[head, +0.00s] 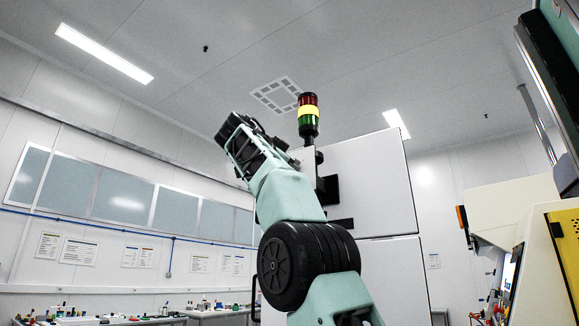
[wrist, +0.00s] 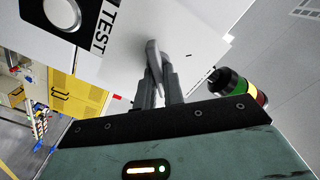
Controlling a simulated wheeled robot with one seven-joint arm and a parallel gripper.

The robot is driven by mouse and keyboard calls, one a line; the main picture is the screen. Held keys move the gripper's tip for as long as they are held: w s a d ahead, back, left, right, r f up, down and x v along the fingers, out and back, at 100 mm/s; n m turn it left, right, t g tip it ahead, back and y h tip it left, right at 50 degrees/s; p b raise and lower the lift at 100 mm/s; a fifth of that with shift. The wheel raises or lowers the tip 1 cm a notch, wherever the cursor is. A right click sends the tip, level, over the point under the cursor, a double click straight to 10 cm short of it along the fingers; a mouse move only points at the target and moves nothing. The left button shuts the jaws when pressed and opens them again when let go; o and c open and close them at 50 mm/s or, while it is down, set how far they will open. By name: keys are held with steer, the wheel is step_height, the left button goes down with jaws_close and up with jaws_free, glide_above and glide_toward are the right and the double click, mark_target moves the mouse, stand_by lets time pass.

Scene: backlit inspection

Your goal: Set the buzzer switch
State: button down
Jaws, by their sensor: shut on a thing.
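In the wrist view, my gripper (wrist: 159,80) is shut on a grey lever (wrist: 153,54), taken to be the buzzer switch, which stands out from a white panel (wrist: 125,65). The lever's tip shows beyond the fingers; its base is partly hidden. Beside it are black letters reading TEST (wrist: 103,33) and a round pale button (wrist: 62,14) on a black surround. In the head view, my arm is raised in front of a white cabinet (head: 375,190), and my fingertips cannot be made out there.
A red, yellow and green signal tower (head: 308,115) stands close to my arm; it also shows in the wrist view (wrist: 238,88). Yellow and cream machinery (head: 565,250) is at the right. Low benches (head: 215,314) with small items line the left wall.

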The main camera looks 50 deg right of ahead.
steer(key=c, duration=1.5)
jaws_free()
steer(key=shift+a, duration=0.1)
steer(key=s+a, duration=0.1)
steer(key=a, duration=1.6)
steer(key=shift+s, duration=0.2)
steer(key=shift+w+a, duration=0.1)
